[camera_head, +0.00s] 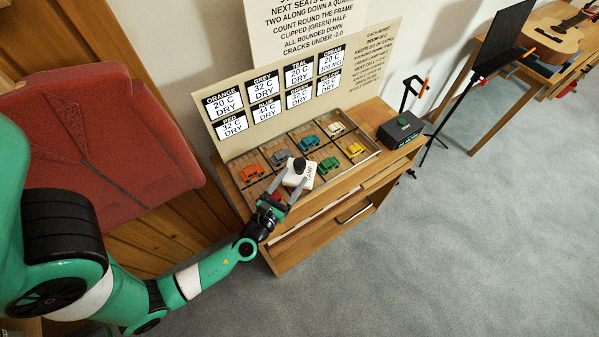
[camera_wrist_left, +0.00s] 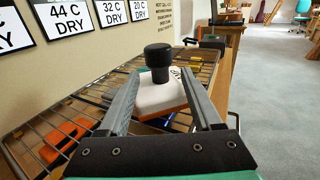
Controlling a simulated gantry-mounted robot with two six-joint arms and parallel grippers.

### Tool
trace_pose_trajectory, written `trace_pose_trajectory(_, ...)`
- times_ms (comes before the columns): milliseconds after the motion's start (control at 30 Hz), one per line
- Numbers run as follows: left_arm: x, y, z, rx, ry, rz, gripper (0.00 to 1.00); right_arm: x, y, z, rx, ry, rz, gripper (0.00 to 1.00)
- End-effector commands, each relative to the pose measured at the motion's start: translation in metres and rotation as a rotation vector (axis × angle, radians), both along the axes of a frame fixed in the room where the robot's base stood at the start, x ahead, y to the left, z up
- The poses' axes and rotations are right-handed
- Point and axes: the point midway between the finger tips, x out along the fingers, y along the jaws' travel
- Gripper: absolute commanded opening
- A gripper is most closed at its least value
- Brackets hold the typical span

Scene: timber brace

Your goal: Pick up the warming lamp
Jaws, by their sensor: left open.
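The warming lamp (camera_head: 303,175) is a small white block with a black knob on top and lettering on its side. In the left wrist view the lamp (camera_wrist_left: 160,92) shows an orange lower edge, and its black knob points up. My left gripper (camera_head: 291,186) is open at the near side of the lamp. In the left wrist view its two fingers reach forward on either side of the white block. I cannot tell whether they touch it. The lamp is over the wire rack (camera_head: 333,166), and its underside is hidden. My right gripper is not in view.
Several coloured clips, such as an orange one (camera_head: 252,172) and a yellow one (camera_head: 354,149), sit in the rack's cells. A sign board (camera_head: 290,85) stands behind. A dark box (camera_head: 401,130) is at the cabinet's right end.

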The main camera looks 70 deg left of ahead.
Motion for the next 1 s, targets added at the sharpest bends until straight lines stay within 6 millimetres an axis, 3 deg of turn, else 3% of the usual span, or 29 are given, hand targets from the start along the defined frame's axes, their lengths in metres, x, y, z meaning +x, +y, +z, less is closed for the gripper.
trace_pose_trajectory(300, 0.036, 0.030, -0.007, 0.000, -0.003, 0.003, 0.66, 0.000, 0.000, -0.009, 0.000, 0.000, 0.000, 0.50)
trace_pose_trajectory(533, 0.037, 0.031, -0.008, -0.001, -0.001, 0.000, 0.66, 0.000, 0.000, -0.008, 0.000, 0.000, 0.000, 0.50)
trace_pose_trajectory(900, 0.037, 0.031, -0.008, -0.001, -0.002, 0.001, 0.00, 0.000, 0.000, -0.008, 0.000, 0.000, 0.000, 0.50)
trace_pose_trajectory(1000, 0.037, 0.031, -0.007, -0.001, -0.002, 0.001, 0.00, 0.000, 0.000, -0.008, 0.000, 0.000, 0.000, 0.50)
